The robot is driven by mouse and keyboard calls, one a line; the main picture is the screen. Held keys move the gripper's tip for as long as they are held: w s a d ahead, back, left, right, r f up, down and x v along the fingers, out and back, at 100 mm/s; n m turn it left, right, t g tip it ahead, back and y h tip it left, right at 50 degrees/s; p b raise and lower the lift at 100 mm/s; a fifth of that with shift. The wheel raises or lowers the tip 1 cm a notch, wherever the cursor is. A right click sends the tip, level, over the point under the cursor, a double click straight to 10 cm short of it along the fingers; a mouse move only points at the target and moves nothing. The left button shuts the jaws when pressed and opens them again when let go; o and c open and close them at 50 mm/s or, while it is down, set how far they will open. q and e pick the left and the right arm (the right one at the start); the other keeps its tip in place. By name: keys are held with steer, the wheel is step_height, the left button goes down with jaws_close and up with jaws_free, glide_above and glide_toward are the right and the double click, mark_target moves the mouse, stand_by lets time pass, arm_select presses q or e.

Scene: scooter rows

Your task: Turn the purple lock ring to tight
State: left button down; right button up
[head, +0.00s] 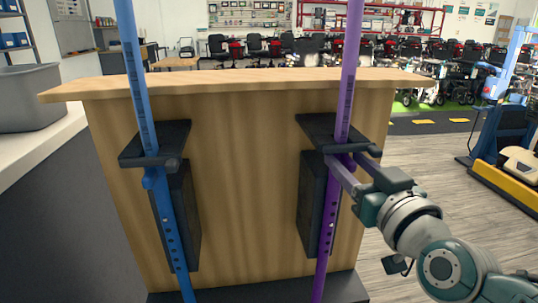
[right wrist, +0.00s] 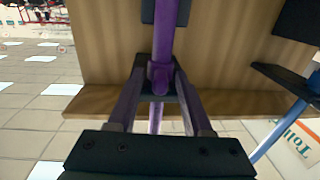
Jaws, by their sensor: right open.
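A purple pole (head: 349,70) stands upright through a black bracket (head: 320,127) on the right side of a wooden panel. The purple lock ring (head: 347,161) sits around the pole just below the bracket, partly hidden by my fingers. It also shows in the right wrist view (right wrist: 160,78), with a small knob facing the camera. My right gripper (head: 342,158) is open, one finger on each side of the ring. In the right wrist view, the fingers (right wrist: 158,85) straddle the pole; whether they touch the ring I cannot tell. My left gripper is not in view.
A blue pole (head: 137,75) with its own ring (head: 150,180) stands in a similar bracket to the left. The wooden panel (head: 245,190) is close behind both poles. A grey bin (head: 30,97) is at far left. Open floor (head: 425,165) lies to the right.

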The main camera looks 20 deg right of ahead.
steer(key=shift+c, duration=0.3)
steer(key=shift+s, duration=0.15)
jaws_close()
steer(key=shift+f, duration=0.1)
